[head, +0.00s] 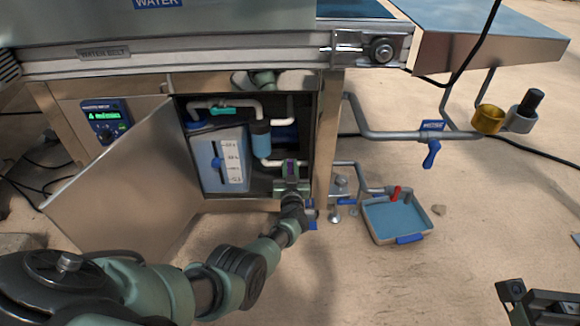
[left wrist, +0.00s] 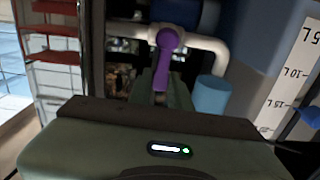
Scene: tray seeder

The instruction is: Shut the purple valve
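The purple valve (left wrist: 166,55) shows in the left wrist view as a purple lever on a white pipe, its handle pointing down toward my gripper. In the head view only a small purple bit (head: 291,168) shows between the parts of my left gripper (head: 291,172), inside the open cabinet. My left gripper is at the handle's lower end. Whether the fingers touch or grip the handle is not clear. My right gripper (head: 530,300) is at the bottom right corner of the head view, partly cut off, away from the cabinet.
The cabinet door (head: 125,185) stands open on the left. A marked water tank (head: 222,160) and a blue filter (head: 261,140) are inside. Outside are a blue-handled valve (head: 431,152), a blue tray (head: 370,225) with a red-handled valve (head: 396,193) over it, and open sandy floor.

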